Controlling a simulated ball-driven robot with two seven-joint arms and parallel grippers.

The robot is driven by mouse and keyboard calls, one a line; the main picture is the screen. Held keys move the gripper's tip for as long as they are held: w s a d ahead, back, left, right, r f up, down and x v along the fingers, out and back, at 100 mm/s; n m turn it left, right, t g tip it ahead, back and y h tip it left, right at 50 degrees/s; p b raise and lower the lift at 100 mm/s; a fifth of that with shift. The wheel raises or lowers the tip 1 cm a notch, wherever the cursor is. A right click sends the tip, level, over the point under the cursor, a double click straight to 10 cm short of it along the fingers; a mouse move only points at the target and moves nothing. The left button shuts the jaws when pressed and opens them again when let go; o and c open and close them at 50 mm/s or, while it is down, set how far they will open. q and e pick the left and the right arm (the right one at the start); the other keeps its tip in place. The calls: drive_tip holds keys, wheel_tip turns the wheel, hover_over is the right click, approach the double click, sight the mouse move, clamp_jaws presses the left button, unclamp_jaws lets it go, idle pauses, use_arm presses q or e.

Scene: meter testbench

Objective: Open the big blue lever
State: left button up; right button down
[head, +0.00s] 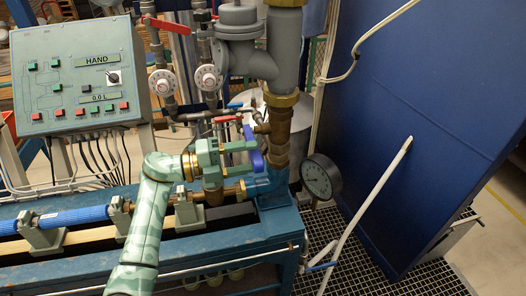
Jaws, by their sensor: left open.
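The big blue lever (248,135) is on the brass valve pipework near the middle of the head view. It stands roughly upright, with its lower part at the fingertips. My left gripper (254,157) comes in from the left, with its green fingers pointing right. The fingers are open, one above the other, and their tips are at the lever. I cannot tell whether they touch it. The fingers hide part of the lever and the valve behind. My right gripper is not in view.
A control panel (80,75) stands at upper left. Red-handled valves and round gauges sit behind the gripper. A black gauge (320,177) is right of the valve. A tall blue panel (440,100) closes off the right. The blue bench (240,238) runs below.

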use_arm(q)
drive_tip(key=x, duration=0.4)
drive_tip(key=shift+d, duration=0.1)
clamp_jaws()
wheel_tip(320, 180, up, 6)
drive_tip(key=w+n+p, duration=0.1)
drive_tip(key=n+p, duration=0.6)
drive_tip(key=p, duration=0.4)
drive_tip(key=shift+w+a, duration=0.3)
drive_tip(key=shift+w, duration=0.1)
drive_tip(key=shift+f, duration=0.1)
unclamp_jaws()
